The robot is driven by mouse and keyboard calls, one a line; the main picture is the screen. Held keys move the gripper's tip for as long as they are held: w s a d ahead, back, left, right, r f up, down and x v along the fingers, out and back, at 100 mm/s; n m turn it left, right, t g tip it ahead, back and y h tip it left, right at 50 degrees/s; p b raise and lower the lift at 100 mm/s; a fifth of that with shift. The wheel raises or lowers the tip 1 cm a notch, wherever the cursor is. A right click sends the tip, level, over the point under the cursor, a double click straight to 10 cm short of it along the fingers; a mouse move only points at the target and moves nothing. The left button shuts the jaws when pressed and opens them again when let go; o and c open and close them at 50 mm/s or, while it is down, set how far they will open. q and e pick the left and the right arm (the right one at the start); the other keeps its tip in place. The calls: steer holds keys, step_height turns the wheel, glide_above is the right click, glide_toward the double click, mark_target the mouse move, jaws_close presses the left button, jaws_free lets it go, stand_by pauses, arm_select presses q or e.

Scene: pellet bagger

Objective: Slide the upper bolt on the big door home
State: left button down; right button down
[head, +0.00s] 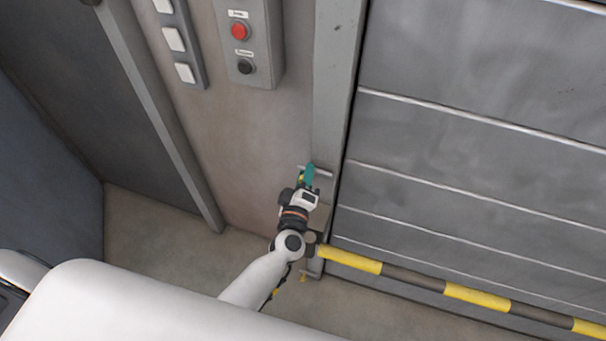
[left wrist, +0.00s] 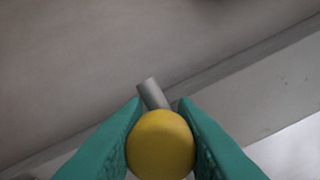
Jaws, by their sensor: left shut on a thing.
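The big grey panelled door (head: 480,130) fills the right of the head view. My left gripper (head: 308,174) is at the grey door post, left of the door, with its teal fingers around a small yellow knob (head: 301,178). In the left wrist view, the left gripper (left wrist: 161,104) is shut on the round yellow knob (left wrist: 160,145). A short grey metal rod (left wrist: 151,92) sticks out beyond the knob. The bolt's body is mostly hidden behind my fingers and wrist, so I cannot tell how far it is slid. My right gripper is not in view.
A yellow and black striped bar (head: 475,296) runs low across the door, close to my left wrist. A button box (head: 247,45) with red and black buttons is on the wall above. Another small yellow part (head: 304,277) shows low by the post.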

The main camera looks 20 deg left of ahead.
arm_select(q)
steer(key=d, duration=0.4)
steer(key=shift+s+d, duration=0.15)
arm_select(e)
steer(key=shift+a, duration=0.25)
arm_select(q)
steer(key=c, duration=1.3)
jaws_free()
steer(key=shift+d, duration=0.1)
steer(key=shift+o, duration=0.7)
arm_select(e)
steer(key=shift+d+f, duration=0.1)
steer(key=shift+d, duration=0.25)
arm_select(q)
steer(key=s+d+b, duration=0.1)
steer(key=s+b, duration=0.2)
steer(key=s, duration=0.9)
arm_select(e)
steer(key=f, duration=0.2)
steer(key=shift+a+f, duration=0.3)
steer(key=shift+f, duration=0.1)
